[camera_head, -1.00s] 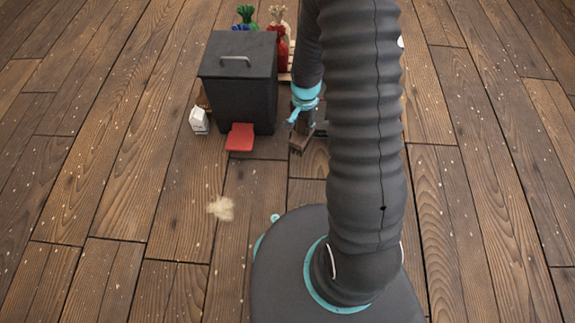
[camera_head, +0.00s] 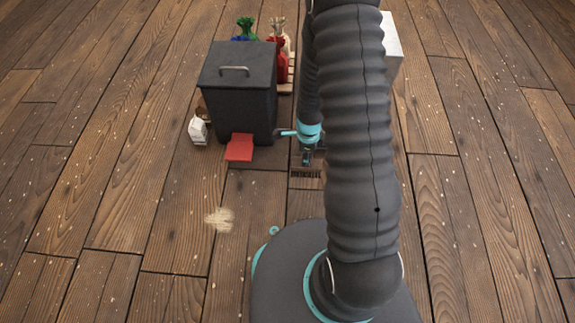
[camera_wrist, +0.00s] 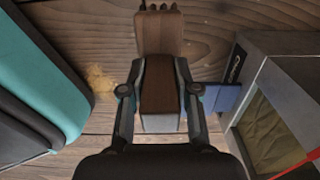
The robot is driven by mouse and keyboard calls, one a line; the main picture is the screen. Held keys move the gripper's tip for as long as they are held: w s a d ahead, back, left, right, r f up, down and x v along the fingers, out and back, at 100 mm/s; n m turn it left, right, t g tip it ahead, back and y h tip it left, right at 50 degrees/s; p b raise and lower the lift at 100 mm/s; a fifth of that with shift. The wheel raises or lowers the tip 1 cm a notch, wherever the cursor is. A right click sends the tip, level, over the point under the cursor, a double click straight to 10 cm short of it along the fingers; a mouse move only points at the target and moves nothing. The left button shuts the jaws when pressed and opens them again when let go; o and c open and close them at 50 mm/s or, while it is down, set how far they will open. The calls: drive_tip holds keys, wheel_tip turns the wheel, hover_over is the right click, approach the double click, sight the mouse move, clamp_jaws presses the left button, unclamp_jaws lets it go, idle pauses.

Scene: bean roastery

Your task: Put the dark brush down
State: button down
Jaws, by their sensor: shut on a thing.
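The dark brush (camera_head: 306,175) shows in the head view at the end of my gripper (camera_head: 307,157), low near the floor in front of the bin. In the wrist view, the brown brush (camera_wrist: 160,85) lies between the two fingers of my gripper (camera_wrist: 160,95). The gripper is shut on it, and its lighter brown part and dark tufts point to the top of the picture. I cannot tell whether the brush touches the floor.
A dark lidded bin (camera_head: 238,95) with a red pedal (camera_head: 240,148) stands left of my gripper. A small white carton (camera_head: 198,130) and several coloured sacks (camera_head: 278,60) are around it. A tan pile (camera_head: 219,219) lies on otherwise open floor. A pale box (camera_head: 393,50) shows behind my arm.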

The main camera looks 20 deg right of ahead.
drive_tip(key=w+a+f+b, duration=0.1)
drive_tip(key=w+a+f, duration=0.3)
drive_tip(key=f, duration=0.4)
drive_tip(key=shift+w+a, duration=0.2)
drive_tip(key=shift+a, duration=0.45)
drive_tip(key=shift+f, duration=0.15)
drive_tip(key=shift+f+b, duration=0.15)
drive_tip(key=shift+b, duration=0.25)
drive_tip(key=c, duration=0.8)
unclamp_jaws()
drive_tip(key=shift+c, duration=0.2)
